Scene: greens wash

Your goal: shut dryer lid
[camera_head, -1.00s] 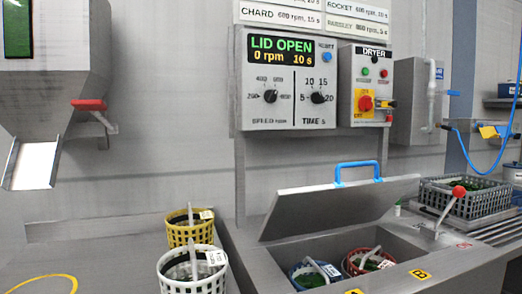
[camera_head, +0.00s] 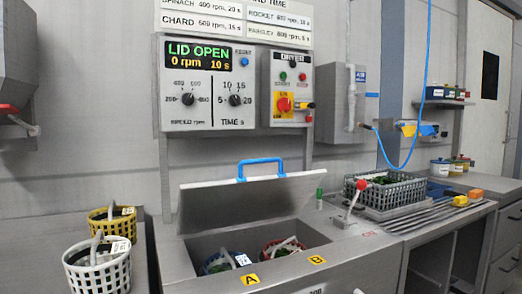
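The dryer lid (camera_head: 247,205) is a grey metal panel standing tilted open at the back of the dryer (camera_head: 170,260). A blue handle (camera_head: 261,169) is fixed at its upper edge. Inside the open well are a blue basket (camera_head: 219,263) on the left and a red basket (camera_head: 283,247) on the right, each with a pale handle. Yellow labels A and B mark the front rim. The display (camera_head: 198,56) reads LID OPEN, 0 rpm, 10 s. Neither of my grippers shows in the head view.
A yellow basket (camera_head: 112,221) and a white basket (camera_head: 98,275) stand left of the dryer. A grey crate of greens (camera_head: 385,192) sits on the ribbed drainboard at right. A blue hose (camera_head: 424,90) hangs behind.

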